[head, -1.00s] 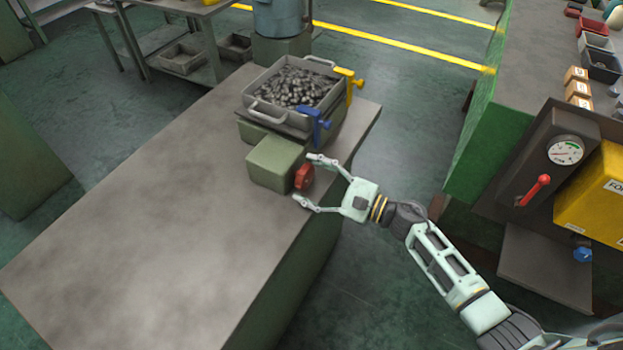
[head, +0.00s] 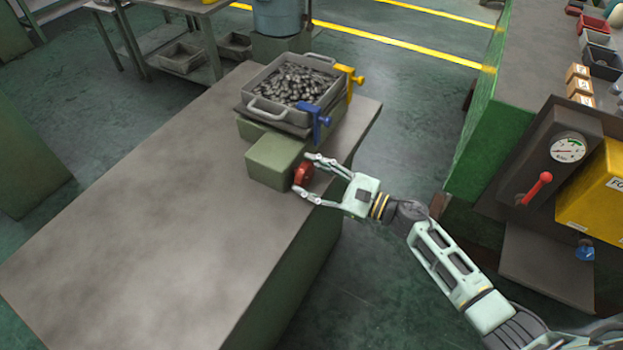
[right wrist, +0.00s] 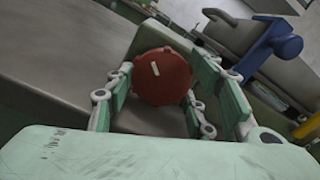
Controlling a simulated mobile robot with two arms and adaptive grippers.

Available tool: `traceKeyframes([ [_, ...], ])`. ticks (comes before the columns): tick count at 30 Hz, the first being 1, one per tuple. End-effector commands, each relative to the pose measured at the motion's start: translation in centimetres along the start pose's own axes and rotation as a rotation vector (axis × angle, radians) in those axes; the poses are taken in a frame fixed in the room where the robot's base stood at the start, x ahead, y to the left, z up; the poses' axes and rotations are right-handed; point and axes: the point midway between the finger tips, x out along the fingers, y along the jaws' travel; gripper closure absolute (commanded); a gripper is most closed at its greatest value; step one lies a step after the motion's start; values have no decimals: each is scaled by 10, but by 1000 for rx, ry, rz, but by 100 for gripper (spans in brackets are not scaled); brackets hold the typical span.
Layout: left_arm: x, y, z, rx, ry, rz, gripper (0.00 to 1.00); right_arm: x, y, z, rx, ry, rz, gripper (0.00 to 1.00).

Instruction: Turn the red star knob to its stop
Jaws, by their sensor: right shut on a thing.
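The red star knob (head: 302,174) sits on the right-hand face of a green box (head: 270,162) on the bench. In the right wrist view the knob (right wrist: 162,76) faces me, with a short pale mark near its middle. My right gripper (head: 303,172) is shut on the knob, one finger on either side of its rim. In the right wrist view its fingers (right wrist: 165,88) flank the knob left and right. My left gripper is in neither view.
A grey tray of metal parts (head: 254,112) stands behind the green box, with a blue clamp (head: 316,121) and a yellow clamp (head: 349,78) beside it. The grey bench top (head: 150,215) is bare at left. A panel with a gauge (head: 568,148) and red lever (head: 536,187) stands at right.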

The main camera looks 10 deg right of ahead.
Motion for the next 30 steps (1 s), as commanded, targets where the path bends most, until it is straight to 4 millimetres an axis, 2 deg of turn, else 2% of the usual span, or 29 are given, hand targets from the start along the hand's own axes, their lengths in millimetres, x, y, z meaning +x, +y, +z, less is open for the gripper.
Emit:
traceKeyframes([
  [6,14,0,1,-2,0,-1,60,0,4,-3,163,-3,5,77],
  [15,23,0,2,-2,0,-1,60,0,4,-2,365,-6,4,77],
  [30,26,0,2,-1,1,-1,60,0,3,0,489,-8,2,77],
])
